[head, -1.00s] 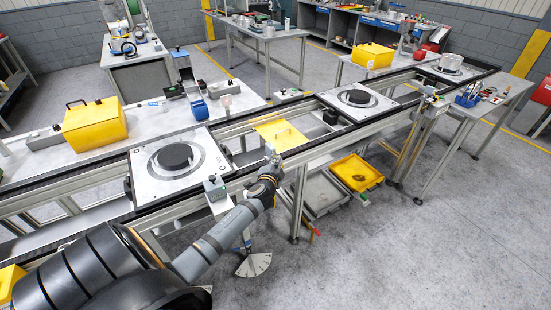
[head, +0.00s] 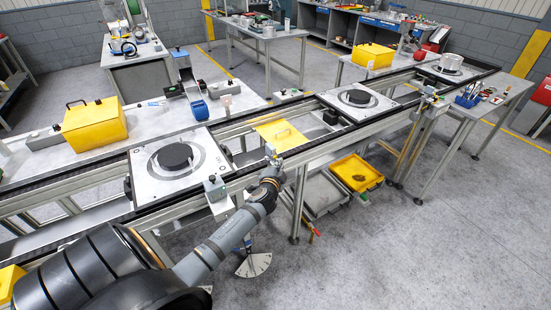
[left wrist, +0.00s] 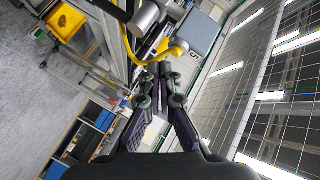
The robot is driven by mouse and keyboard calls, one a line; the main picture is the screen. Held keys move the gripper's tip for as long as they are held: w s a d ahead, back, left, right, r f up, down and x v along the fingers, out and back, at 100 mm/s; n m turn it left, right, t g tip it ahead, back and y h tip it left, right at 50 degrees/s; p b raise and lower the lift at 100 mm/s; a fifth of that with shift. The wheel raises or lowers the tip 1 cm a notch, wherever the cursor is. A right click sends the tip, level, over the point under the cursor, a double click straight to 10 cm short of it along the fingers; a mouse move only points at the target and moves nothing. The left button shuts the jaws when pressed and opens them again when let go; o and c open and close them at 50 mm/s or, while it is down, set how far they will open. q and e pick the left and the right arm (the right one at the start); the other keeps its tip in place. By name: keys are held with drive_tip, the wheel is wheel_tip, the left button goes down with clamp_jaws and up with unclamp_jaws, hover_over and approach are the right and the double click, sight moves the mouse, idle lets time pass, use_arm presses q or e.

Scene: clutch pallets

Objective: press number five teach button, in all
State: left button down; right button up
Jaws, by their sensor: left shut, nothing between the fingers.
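My left gripper (head: 271,158) is at the front rail of the conveyor line, fingers shut and empty. In the left wrist view its shut fingers (left wrist: 160,78) point at a grey box (left wrist: 192,40) that carries a dark mark like a 5. A bent yellow part (left wrist: 168,50) and a grey cylinder (left wrist: 146,16) lie just beyond the fingertips. I cannot tell whether the fingertips touch any of them. The button itself is not clear to see. My right gripper is not in view.
Pallets with black discs (head: 150,182) sit on the line, which runs to the far right. A yellow plate (head: 283,135) lies between the rails. A yellow bin (head: 356,172) is under the line. The floor at the front right is clear.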

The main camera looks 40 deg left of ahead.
use_arm(q)
drive_tip(key=d, duration=0.1)
drive_tip(key=s+d, duration=0.1)
drive_tip(key=d, duration=0.1)
drive_tip(key=s+d, duration=0.1)
drive_tip(key=shift+d, duration=0.3)
idle(0.3)
idle(0.7)
drive_tip(key=s+d+f+n+g+h+b, duration=0.15)
drive_tip(key=s+f, duration=0.35)
drive_tip(key=f, duration=0.5)
drive_tip(key=s+f+g+h, duration=0.1)
drive_tip(key=s+f+g, duration=0.3)
drive_tip(key=f, duration=0.7)
drive_tip(key=s+d+f+n+g+h, duration=0.1)
drive_tip(key=s+f, duration=0.5)
drive_tip(key=f, duration=0.4)
drive_tip(key=s+d+f+n+g, duration=0.1)
drive_tip(key=s+f+g, duration=0.1)
drive_tip(key=s+f, duration=0.4)
drive_tip(key=s+d+f+n+g+h+b, duration=0.1)
drive_tip(key=s+f, duration=0.5)
drive_tip(key=s, duration=1)
drive_tip(key=s+d+f+n+g, duration=0.2)
drive_tip(key=s+f, duration=0.5)
drive_tip(key=s, duration=0.4)
drive_tip(key=shift+d+g+h+b, duration=0.35)
drive_tip(key=shift+d+g, duration=0.15)
drive_tip(key=shift+g, duration=0.25)
